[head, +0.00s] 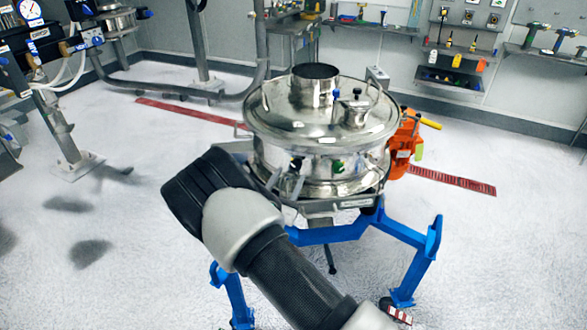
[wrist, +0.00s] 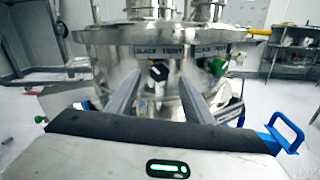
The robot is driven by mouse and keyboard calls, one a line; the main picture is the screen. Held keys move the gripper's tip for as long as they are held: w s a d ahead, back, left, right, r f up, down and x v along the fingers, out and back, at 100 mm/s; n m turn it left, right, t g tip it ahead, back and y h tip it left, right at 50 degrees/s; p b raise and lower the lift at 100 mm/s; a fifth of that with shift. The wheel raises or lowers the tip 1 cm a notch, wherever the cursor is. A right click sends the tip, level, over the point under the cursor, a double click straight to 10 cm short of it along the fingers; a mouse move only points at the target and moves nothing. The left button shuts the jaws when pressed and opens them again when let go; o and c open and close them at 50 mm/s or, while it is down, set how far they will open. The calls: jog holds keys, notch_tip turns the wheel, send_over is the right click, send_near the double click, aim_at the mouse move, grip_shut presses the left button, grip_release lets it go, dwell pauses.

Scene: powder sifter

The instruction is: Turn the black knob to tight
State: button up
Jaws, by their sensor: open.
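The powder sifter (head: 322,125), a shiny round steel drum, stands on a blue-legged frame. The black knob (wrist: 158,71) is on its front wall, below a label plate that seems to read "BLACK TIGHT". The knob also shows in the head view (head: 296,163). A green knob (wrist: 215,66) sits to its right. In the wrist view my gripper (wrist: 160,82) is open, its two grey fingers pointing at the drum on either side of the black knob. Nothing is between them but the knob ahead. I cannot tell how far the fingertips are from it.
The blue frame (head: 331,234) spreads below the drum. An orange motor unit (head: 402,146) is on the drum's right side. Gauges and hoses (head: 45,35) stand at far left. Tool shelves (head: 465,55) line the back wall.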

aim_at(295, 167)
jog(key=x, duration=0.5)
jog(key=c, duration=1)
